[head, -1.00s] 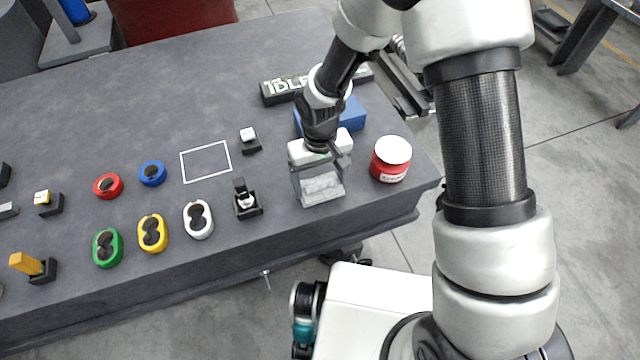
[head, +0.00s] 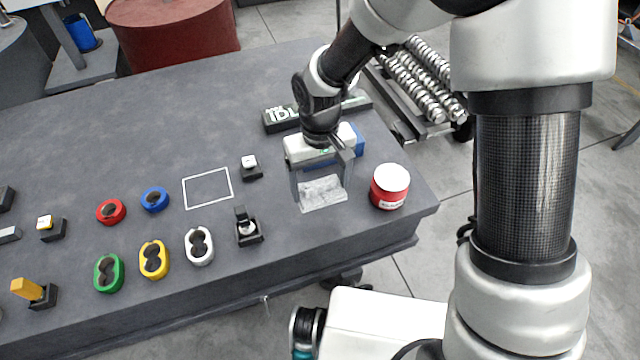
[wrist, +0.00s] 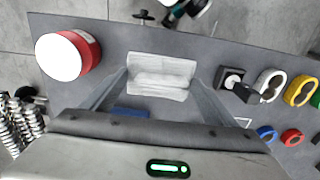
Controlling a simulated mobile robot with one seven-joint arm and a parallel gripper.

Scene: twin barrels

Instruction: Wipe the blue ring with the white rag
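The white rag (head: 322,193) lies on the grey table near its front right. It also shows between my fingers in the wrist view (wrist: 162,75). My gripper (head: 322,190) points down over it with its fingers wide apart, one on each side of the rag. The fingertips (wrist: 160,80) are close to the rag's two ends; I cannot tell whether they touch it. The blue ring (head: 155,199) lies flat on the table to the left, beside the red ring. In the wrist view it is at the lower right (wrist: 267,133).
A red can with a white lid (head: 390,186) stands close right of my gripper. A blue block (head: 358,140) is partly hidden behind it. A black holder (head: 248,228), white (head: 199,246), yellow (head: 153,260), green (head: 109,273) and red (head: 111,212) rings stand left. A white outlined square (head: 208,188) is bare.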

